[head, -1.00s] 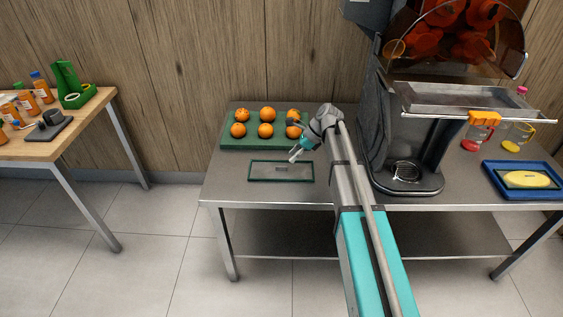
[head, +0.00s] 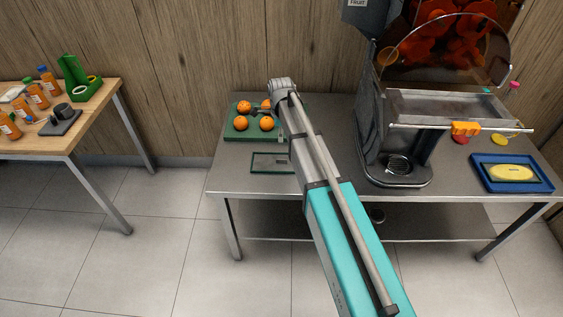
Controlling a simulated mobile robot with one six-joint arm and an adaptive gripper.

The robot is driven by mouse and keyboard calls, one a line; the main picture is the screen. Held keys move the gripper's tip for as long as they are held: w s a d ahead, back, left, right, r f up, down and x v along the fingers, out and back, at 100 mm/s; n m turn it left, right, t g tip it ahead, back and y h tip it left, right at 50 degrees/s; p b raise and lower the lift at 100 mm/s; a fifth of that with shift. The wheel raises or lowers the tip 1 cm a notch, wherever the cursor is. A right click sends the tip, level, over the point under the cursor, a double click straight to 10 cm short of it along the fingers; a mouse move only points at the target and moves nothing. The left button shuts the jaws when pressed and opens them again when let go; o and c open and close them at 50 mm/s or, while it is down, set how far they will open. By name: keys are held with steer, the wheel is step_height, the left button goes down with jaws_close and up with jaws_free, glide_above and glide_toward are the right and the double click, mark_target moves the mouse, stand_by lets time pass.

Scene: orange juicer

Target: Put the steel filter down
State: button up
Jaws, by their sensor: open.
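My gripper (head: 262,111) is only partly visible as a dark shape among the oranges at the green tray, left of my wrist. Its jaws are small in the picture and partly hidden by my arm. I see nothing held in it. I cannot pick out the steel filter for certain. A green-rimmed rectangular mat (head: 266,163) lies flat on the steel table (head: 235,183), in front of the orange tray, its right end covered by my arm.
Several oranges (head: 267,123) sit on the green tray (head: 237,135). The juicer (head: 375,130) stands right of my arm, with a steel tray (head: 445,107) on it. A blue tray (head: 480,178) holds a yellow sponge (head: 512,173). A wooden table (head: 60,141) with bottles stands left.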

steer(key=shift+f, duration=0.1)
steer(key=b, duration=0.9)
glide_above(282, 161)
steer(key=f, duration=0.8)
steer(key=shift+w+a+f, duration=0.1)
steer(key=shift+a+f, duration=0.1)
steer(key=shift+f, duration=0.1)
steer(key=shift+w+d+f+b, duration=0.1)
steer(key=shift+f+b, duration=2.3)
steer(key=shift+f, duration=0.1)
jaws_close()
